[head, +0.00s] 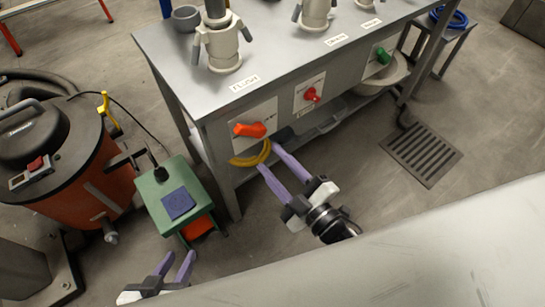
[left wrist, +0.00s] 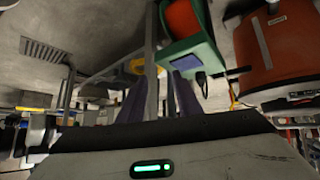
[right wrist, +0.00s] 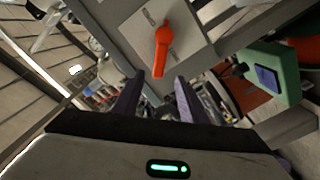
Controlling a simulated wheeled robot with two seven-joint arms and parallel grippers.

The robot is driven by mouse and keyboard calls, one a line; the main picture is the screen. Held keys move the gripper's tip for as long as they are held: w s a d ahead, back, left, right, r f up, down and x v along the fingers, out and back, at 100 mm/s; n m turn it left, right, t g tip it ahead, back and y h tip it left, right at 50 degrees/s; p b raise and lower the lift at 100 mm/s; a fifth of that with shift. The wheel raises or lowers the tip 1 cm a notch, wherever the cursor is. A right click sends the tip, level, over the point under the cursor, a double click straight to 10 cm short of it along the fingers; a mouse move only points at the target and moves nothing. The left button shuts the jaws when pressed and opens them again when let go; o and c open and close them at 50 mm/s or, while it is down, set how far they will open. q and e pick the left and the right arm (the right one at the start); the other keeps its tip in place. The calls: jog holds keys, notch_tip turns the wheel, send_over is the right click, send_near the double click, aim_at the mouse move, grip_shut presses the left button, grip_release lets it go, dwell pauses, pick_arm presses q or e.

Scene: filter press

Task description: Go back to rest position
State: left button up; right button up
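My left gripper (head: 175,266) is at the lower left of the head view, its purple fingers apart, over the floor below the green box. In the left wrist view its fingers (left wrist: 160,98) are spread with nothing between them. My right gripper (head: 270,165) is in front of the grey bench, its purple fingers apart near a yellow coiled hose (head: 252,155) and below an orange lever handle (head: 250,130). In the right wrist view its fingers (right wrist: 155,98) are open and empty, with the orange handle (right wrist: 162,48) ahead of them. I cannot tell whether the right fingers touch the hose.
The grey bench (head: 165,60) carries white valve fittings and labels; red (head: 312,94) and green (head: 383,55) handles are on its front. An orange vacuum (head: 75,160) and a green box (head: 160,210) stand at left. Open floor with a drain grate (head: 421,154) lies at right.

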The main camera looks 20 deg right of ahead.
pick_arm(q)
jog(key=shift+r, duration=0.1)
